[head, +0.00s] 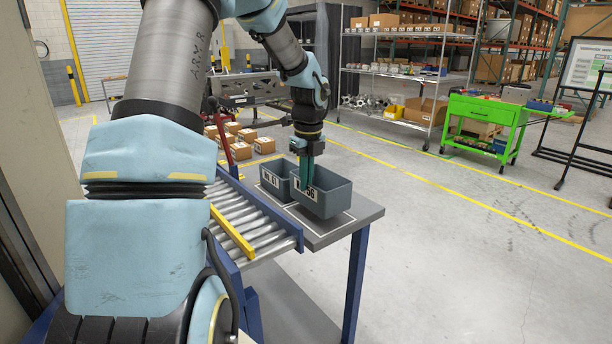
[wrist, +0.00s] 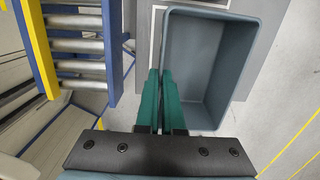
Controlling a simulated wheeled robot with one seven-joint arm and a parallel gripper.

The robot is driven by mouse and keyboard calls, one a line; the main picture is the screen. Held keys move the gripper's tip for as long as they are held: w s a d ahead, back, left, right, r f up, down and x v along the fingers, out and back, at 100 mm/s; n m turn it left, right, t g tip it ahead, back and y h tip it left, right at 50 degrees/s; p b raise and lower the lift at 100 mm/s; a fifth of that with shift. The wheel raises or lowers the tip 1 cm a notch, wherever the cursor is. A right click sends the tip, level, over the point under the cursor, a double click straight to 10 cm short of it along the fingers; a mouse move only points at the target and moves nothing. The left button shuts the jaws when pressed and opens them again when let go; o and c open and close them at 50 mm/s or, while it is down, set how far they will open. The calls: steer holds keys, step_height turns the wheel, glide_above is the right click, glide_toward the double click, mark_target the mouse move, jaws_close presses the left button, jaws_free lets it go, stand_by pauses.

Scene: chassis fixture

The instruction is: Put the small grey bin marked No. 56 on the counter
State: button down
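The small grey bin marked 56 (head: 338,199) is at the counter (head: 368,212), its label facing the head camera. In the wrist view the bin (wrist: 207,60) is upright and looks empty. My gripper (head: 306,178) points down at its label-side wall. In the wrist view the green fingers (wrist: 160,100) are close together, one on each side of that wall, and look shut on it. The bin appears raised over the counter top, but its underside is hidden. A second grey bin (head: 272,185) with a label stands to its left, partly behind it.
A roller conveyor (head: 236,215) with a yellow bar (head: 232,232) adjoins the counter on the left. White lines mark the counter top. Several cartons (head: 238,135) lie behind. A green cart (head: 484,115) and wire shelving (head: 395,85) stand farther back. The floor to the right is clear.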

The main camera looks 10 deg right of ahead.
steer(key=shift+f, duration=0.5)
steer(key=shift+p, duration=1.1)
stand_by(0.5)
stand_by(0.3)
steer(key=shift+f+b, duration=0.7)
steer(key=shift+f, duration=0.65)
steer(key=c, duration=1)
jaws_free()
steer(key=shift+r, duration=0.1)
step_height(320, 180, up, 8)
steer(key=p, duration=0.8)
